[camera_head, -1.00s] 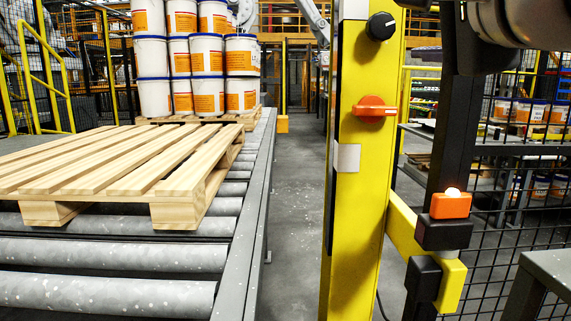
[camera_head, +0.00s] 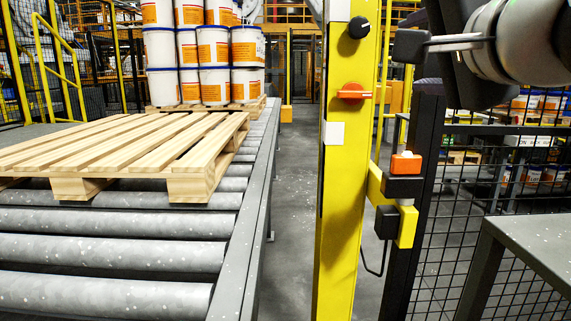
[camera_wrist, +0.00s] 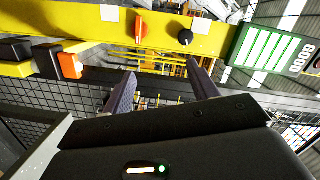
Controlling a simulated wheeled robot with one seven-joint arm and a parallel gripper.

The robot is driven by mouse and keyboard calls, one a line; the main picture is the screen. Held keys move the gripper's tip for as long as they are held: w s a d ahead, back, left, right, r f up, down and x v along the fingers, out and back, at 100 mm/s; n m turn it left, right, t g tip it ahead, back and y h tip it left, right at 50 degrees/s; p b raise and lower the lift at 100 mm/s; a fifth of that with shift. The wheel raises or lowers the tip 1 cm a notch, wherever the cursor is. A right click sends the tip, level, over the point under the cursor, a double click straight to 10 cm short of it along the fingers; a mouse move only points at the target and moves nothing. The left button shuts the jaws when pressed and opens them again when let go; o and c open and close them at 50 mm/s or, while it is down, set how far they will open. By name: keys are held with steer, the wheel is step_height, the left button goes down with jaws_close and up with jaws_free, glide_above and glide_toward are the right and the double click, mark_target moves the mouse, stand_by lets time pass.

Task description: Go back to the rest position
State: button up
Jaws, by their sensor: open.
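My gripper (camera_wrist: 160,88) is open in the wrist view, with two dark fingers apart and nothing between them. Behind the fingers, a yellow post (camera_wrist: 85,28) runs across the picture with a red-orange rotary switch (camera_wrist: 140,28) and a black knob (camera_wrist: 186,37). In the head view my arm reaches in at the upper right, to the right of the same yellow post (camera_head: 343,200). The fingertips cannot be made out clearly there. The switch (camera_head: 352,92) and knob (camera_head: 359,27) also show there. I cannot tell whether anything touches the post.
An empty wooden pallet (camera_head: 130,150) lies on the roller conveyor (camera_head: 110,253) at left. Stacked white-and-orange pails (camera_head: 205,50) stand behind it. Mesh fencing (camera_head: 455,215) and a grey table (camera_head: 530,245) are at right. An orange-topped latch (camera_head: 405,165) sits beside the post. Floor between conveyor and post is clear.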

steer(key=s+f+n+g, duration=0.3)
steer(key=f+n+g, duration=0.1)
steer(key=f, duration=1)
steer(key=s+f+n+g+h+p, duration=0.1)
steer(key=s+f+n+g, duration=0.2)
steer(key=f, duration=1.1)
steer(key=s+f+n+g, duration=0.3)
steer(key=f+n+g, duration=0.1)
steer(key=f, duration=1.1)
steer(key=shift+s+a+n+g+h+p, duration=0.2)
steer(key=shift+a+n+g+h+p, duration=0.2)
steer(key=shift+n, duration=0.4)
steer(key=shift+r, duration=0.1)
